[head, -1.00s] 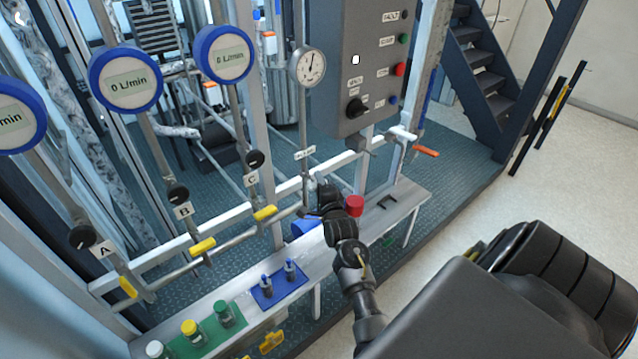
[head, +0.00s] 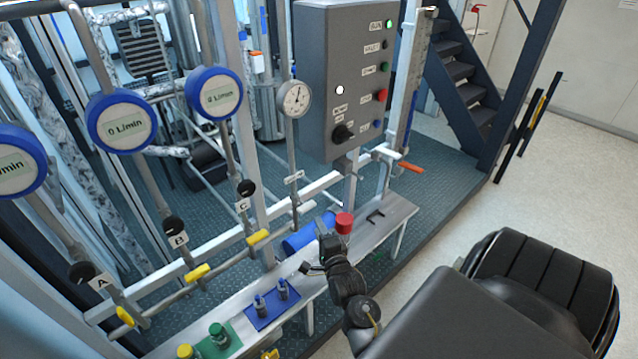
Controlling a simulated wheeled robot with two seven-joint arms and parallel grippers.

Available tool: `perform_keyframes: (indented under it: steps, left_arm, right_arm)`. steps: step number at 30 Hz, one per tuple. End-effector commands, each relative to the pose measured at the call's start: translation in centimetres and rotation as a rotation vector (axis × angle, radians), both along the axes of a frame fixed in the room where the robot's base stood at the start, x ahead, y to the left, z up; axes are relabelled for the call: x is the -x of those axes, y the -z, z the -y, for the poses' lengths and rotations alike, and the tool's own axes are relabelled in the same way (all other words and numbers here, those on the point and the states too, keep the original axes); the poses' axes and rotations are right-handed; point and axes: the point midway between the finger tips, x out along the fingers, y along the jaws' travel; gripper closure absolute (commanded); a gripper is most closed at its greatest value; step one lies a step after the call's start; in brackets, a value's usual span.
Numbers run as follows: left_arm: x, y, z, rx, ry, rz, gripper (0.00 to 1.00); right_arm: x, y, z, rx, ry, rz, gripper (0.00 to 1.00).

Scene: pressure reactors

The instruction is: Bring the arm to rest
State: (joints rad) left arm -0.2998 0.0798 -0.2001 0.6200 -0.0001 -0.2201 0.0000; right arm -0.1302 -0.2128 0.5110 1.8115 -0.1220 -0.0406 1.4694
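My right gripper (head: 314,248) is at the end of the black arm that comes in from the lower right. It is over the grey bench, between the blue tray and a red-topped object (head: 344,223). Its two fingers appear spread apart, with nothing visible between them. The red-topped object stands just right of the gripper, and its lower part is partly hidden. My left gripper is not in view.
The grey bench (head: 395,212) carries a blue tray (head: 262,318) with two small bottles and a green mat with green- and yellow-capped jars (head: 219,334). Behind are pipes with yellow-handled valves (head: 258,237), round gauges and a grey control box (head: 345,60). Open floor lies right.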

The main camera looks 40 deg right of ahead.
Motion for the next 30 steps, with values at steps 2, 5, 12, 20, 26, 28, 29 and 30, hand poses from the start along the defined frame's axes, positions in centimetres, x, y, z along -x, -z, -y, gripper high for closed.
perform_keyframes:
  steps: [2,5,12,20,26,28,29,30]
  left_arm:
    - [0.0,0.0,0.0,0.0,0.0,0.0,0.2]
    - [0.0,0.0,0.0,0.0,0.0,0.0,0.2]
    - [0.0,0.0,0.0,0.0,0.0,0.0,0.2]
    - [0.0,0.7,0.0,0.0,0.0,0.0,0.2]
    - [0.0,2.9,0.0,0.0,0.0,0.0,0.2]
    - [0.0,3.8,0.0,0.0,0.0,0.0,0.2]
    - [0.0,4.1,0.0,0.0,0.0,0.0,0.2]
    - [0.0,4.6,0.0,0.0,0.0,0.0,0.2]
  right_arm:
    - [0.0,0.0,0.0,0.0,0.0,0.0,0.66]
    - [0.0,0.0,0.0,0.0,0.0,0.0,0.66]
    - [0.0,0.0,0.0,0.054,0.0,-0.026,0.66]
    - [-0.2,12.4,-4.8,0.453,-0.175,-0.461,0.66]
    - [3.8,27.1,-11.7,0.737,-0.499,-0.779,0.66]
    - [6.5,31.9,-13.6,0.826,-0.623,-0.869,0.66]
    - [7.8,33.9,-14.4,0.863,-0.677,-0.905,0.66]
    - [9.6,36.5,-15.4,0.911,-0.751,-0.948,0.66]
